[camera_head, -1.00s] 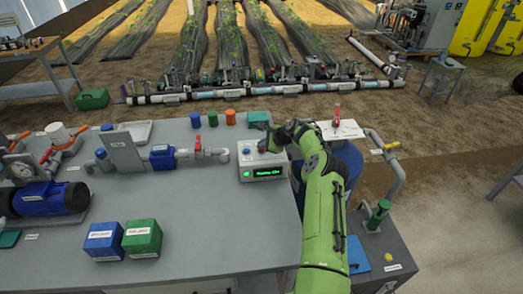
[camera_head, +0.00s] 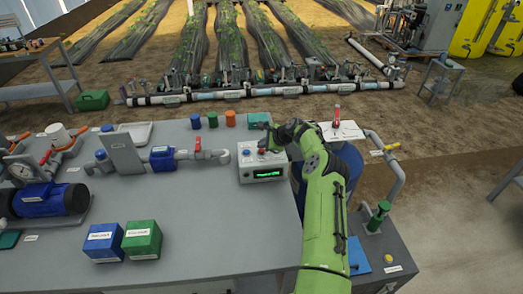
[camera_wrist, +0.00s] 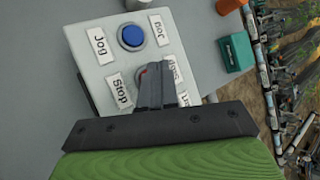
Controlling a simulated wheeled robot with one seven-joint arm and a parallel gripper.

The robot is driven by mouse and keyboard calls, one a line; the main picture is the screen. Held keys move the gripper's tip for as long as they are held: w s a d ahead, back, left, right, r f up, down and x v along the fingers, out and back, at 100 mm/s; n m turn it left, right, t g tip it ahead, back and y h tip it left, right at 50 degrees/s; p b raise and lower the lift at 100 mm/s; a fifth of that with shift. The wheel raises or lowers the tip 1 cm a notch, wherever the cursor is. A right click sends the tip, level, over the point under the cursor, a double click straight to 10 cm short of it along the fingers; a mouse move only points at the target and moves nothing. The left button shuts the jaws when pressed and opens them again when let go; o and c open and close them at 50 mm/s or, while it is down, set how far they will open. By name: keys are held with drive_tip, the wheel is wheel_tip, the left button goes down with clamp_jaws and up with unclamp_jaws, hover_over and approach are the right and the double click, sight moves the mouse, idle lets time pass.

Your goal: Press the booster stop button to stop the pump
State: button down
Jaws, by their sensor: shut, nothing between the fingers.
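The control box (camera_head: 247,162) stands near the right edge of the bench, with a lit green display (camera_head: 267,173) on its front. In the wrist view its top (camera_wrist: 100,65) carries a blue button (camera_wrist: 131,36) beside Jog labels. In the head view my gripper (camera_head: 266,142) is at the box's top right.
Pipework with a red-handled valve (camera_head: 198,145) and a blue pump (camera_head: 48,199) stand to the left. Blue (camera_head: 104,241) and green (camera_head: 142,239) boxes sit on the front bench. Small coloured cups and a teal box (camera_wrist: 236,51) lie behind the control box. The middle bench is clear.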

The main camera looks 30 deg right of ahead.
sight(263, 152)
drive_tip(key=shift+r, duration=0.2)
drive_tip(key=shift+r+p, duration=1.3)
drive_tip(key=shift+r, duration=1.2)
